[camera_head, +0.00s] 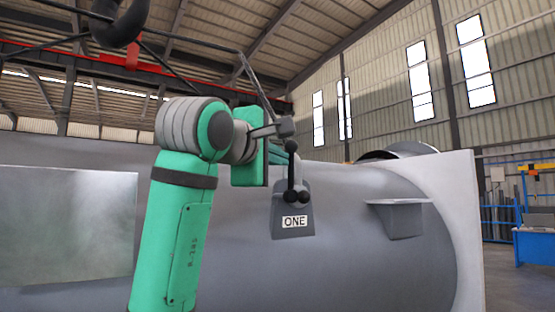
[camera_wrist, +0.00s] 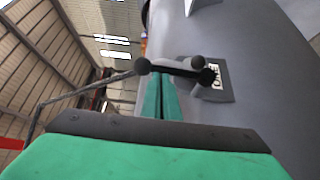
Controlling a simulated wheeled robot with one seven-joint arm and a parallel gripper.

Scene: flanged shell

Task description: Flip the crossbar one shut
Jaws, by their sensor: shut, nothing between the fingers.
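The crossbar one (camera_head: 291,172) is a black bar with a ball at its upper end and two balls low down, standing upright in the head view. It sits on a grey bracket (camera_head: 292,233) labelled "ONE" on the side of the shell. In the wrist view the crossbar (camera_wrist: 178,70) runs sideways beside the label (camera_wrist: 217,77).
The large grey shell (camera_head: 375,250) fills the lower middle, with a pale flange (camera_head: 462,230) at right. A small grey ledge (camera_head: 398,218) juts out right of the bracket. A dark hook (camera_head: 122,25) hangs at upper left. A blue bench (camera_head: 533,245) stands far right.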

